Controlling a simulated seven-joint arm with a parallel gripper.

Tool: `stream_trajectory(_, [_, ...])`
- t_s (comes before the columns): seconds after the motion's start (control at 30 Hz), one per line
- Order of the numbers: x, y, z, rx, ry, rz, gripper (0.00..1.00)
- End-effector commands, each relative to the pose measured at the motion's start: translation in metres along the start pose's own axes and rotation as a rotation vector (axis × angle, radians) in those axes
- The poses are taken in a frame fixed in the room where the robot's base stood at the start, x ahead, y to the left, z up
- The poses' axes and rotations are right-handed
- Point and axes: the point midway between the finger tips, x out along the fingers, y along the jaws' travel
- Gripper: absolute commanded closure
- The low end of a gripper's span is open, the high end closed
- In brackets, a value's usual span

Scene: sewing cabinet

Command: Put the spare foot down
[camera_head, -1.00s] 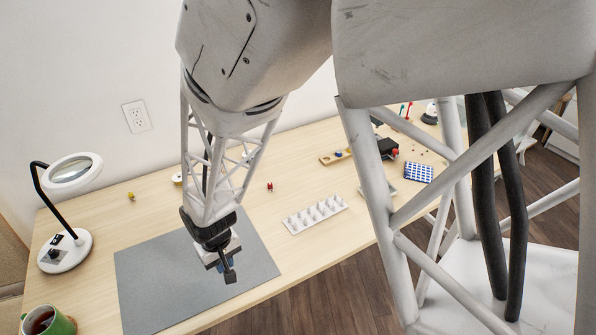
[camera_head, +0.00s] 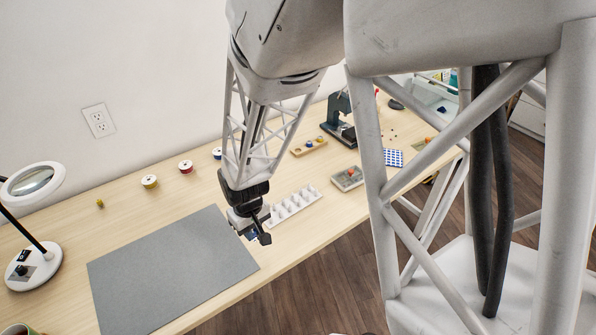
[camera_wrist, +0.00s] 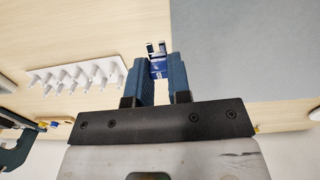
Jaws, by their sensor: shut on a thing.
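The spare foot (camera_wrist: 157,62) is a small piece with a blue body and metal prongs; it shows between my fingertips in the wrist view. My gripper (camera_wrist: 160,84) is shut on it. In the head view my gripper (camera_head: 254,232) hangs over the table near the right corner of the grey mat (camera_head: 165,268), just in front of the white peg rack (camera_head: 293,203). In the wrist view the mat (camera_wrist: 250,45) is to the right and the rack (camera_wrist: 78,76) to the left, with bare wood between. The gap between foot and table cannot be told.
A magnifier lamp (camera_head: 35,270) stands at the left. Spools (camera_head: 149,181) line the back. A small sewing machine (camera_head: 338,125), a grey tray (camera_head: 347,178) and a blue-and-white holder (camera_head: 393,158) are farther right. The mat is clear.

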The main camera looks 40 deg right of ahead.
Motion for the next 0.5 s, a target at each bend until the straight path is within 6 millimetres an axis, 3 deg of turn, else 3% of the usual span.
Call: stream_trajectory(0.5, [-0.009, 0.073, 0.025, 0.049, 0.002, 0.001, 1.0])
